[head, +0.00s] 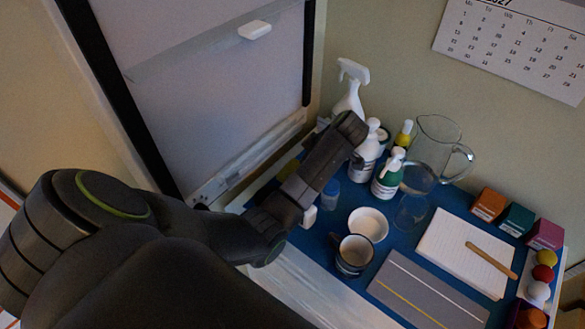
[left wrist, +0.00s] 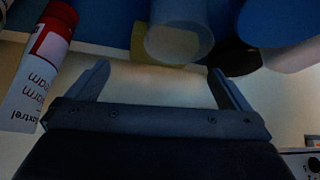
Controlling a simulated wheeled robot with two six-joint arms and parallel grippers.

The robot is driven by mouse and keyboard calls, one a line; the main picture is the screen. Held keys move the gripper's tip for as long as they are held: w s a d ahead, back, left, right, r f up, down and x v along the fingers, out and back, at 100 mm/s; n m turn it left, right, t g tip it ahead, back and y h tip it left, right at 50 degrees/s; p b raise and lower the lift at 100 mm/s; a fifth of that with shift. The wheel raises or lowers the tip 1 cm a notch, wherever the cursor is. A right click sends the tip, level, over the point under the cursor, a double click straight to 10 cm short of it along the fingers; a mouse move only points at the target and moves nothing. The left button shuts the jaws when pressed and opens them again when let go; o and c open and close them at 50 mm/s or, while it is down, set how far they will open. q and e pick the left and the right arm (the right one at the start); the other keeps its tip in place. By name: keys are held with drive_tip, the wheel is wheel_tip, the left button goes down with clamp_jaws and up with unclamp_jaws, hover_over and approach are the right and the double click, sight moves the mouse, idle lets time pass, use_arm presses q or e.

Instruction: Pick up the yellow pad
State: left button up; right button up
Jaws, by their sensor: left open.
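My left gripper (head: 347,130) reaches over the back left of the table. Its fingertips are hidden in the head view. In the left wrist view the jaws (left wrist: 158,76) stand apart, with nothing between them. My right gripper is not in view.
A bowl (head: 368,224), a mug (head: 354,256) and a notepad (head: 460,262) stand in front. A red-capped tube (left wrist: 42,75) is beside the left jaw.

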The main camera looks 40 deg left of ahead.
use_arm(q)
drive_tip(key=p+x, duration=0.1)
drive_tip(key=x, duration=0.4)
drive_tip(key=shift+s+d+f, duration=0.1)
drive_tip(key=shift+f, duration=0.1)
drive_tip(key=c, duration=0.9)
